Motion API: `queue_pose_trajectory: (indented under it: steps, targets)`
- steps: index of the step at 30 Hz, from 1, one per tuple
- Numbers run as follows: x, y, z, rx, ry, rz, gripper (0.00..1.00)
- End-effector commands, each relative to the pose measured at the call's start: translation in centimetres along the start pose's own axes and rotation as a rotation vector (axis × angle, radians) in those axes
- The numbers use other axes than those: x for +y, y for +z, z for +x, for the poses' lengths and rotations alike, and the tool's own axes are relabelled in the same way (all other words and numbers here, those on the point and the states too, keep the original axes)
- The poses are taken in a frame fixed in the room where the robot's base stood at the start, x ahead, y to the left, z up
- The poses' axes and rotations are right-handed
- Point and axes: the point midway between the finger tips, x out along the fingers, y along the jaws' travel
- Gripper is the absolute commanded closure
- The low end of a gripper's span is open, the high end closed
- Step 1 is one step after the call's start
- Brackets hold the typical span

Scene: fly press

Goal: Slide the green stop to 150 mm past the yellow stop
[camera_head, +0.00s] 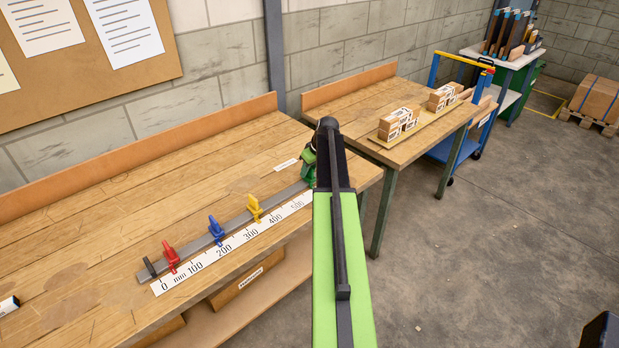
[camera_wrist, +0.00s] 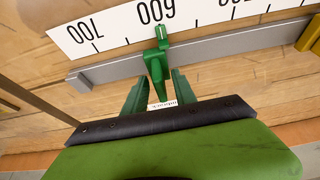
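The green stop (camera_wrist: 155,70) sits on the grey rail (camera_wrist: 215,47), its pointer close to the 600 mark in the wrist view. My gripper (camera_wrist: 158,88) has its two green fingers on either side of the stop's upright tab, with narrow gaps showing, so it looks open. In the head view my arm hides much of this area. The yellow stop (camera_head: 254,208) stands on the rail between the 300 and 400 marks; part of it shows at the wrist view's right edge (camera_wrist: 310,34). The white scale (camera_head: 236,242) runs along the rail.
A blue stop (camera_head: 216,231) and a red stop (camera_head: 171,256) stand further left on the rail. The wooden bench (camera_head: 90,225) is mostly clear around it. A second table (camera_head: 340,104) with stacked blocks stands beyond.

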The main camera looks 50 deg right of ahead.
Motion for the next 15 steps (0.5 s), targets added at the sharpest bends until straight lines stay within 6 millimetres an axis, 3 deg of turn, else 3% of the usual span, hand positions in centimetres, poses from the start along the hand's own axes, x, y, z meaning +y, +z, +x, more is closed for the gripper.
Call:
queue_pose_trajectory:
  steps: [6,13,15]
  targets:
    - [0.0,-0.04,-0.1,0.0,0.0,0.0,0.69]
    - [0.01,-0.02,-0.1,0.0,0.0,0.0,0.99]
    - [0.01,-0.02,-0.1,0.0,0.0,0.0,1.0]
